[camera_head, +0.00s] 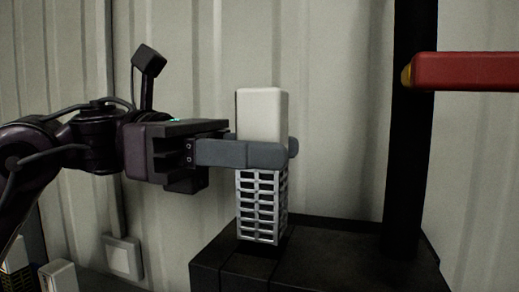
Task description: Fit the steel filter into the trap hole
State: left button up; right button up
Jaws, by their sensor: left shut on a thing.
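The steel filter (261,207) is an upright, slotted metal cage with a plain whitish block (262,115) at its top. My left gripper (270,153) comes in from the left and is shut on the filter around the lower part of this block. The filter's lower end is at the top of a black box (340,259). I cannot tell whether it touches the box or hangs just above it. No trap hole can be made out on the dark top; the filter may cover it. My right gripper is not in view.
A black post (411,150) rises at the back right of the box. A red bar (468,71) with a yellow end sticks in from the right, higher up. A ribbed pale wall (340,130) stands behind. A light wall box (122,257) and a small white block (58,276) are at lower left.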

aim_at(253, 236)
pick_arm(q)
jog(key=shift+f, duration=0.15)
dwell(0.8)
jog(key=shift+f+b, duration=0.3)
jog(key=shift+b, duration=0.25)
jog(key=shift+f+b, duration=0.65)
jog(key=shift+f, duration=0.1)
jog(key=shift+f+b, duration=2.5)
jog(key=shift+f, duration=0.3)
jog(key=o, duration=1.1)
jog(key=shift+w+a+f, duration=0.15)
jog(key=shift+w+a, duration=0.05)
jog(key=shift+a, duration=0.15)
jog(key=shift+r+b+v, duration=0.2)
jog(key=shift+b+v, duration=0.95)
jog(key=shift+v, duration=2.45)
